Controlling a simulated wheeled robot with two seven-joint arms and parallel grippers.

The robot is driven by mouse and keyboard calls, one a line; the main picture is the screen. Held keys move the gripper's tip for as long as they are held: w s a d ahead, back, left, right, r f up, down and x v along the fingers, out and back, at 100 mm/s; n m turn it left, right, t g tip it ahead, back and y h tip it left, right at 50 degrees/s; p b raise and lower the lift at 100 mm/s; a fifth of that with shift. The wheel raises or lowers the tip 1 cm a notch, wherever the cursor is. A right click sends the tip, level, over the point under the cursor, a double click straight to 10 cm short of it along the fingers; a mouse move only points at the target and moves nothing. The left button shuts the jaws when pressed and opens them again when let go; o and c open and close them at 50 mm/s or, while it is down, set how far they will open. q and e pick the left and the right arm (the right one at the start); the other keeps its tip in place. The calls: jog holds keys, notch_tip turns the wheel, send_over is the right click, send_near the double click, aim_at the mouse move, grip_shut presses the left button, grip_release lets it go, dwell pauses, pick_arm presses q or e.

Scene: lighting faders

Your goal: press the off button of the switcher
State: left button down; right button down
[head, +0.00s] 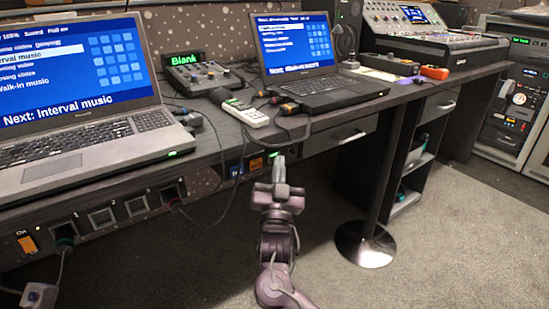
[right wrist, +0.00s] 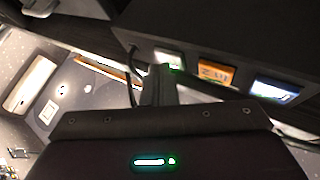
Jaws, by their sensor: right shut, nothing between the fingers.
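The switcher appears to be the dark strip under the desk's front edge, with a row of lit buttons: a blue one (head: 235,169), an orange one (head: 255,163) and a green-lit one (head: 272,154). In the right wrist view the row shows as a white button with a green edge (right wrist: 168,59), an orange button (right wrist: 215,74) with lettering and a blue-white button (right wrist: 274,90). I cannot read which is off. My right gripper (head: 280,164) is shut and empty, its fingertips (right wrist: 158,80) close by the green-edged button. I cannot tell whether they touch. My left gripper is out of view.
Cables hang near the buttons. A round-footed post (head: 366,244) stands right of my arm.

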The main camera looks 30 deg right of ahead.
jog(key=shift+s+p, duration=0.35)
jog(key=shift+s, duration=0.3)
jog(key=s+p, duration=0.2)
jog(key=s, duration=0.3)
jog(key=shift+d, duration=0.2)
dwell(0.8)
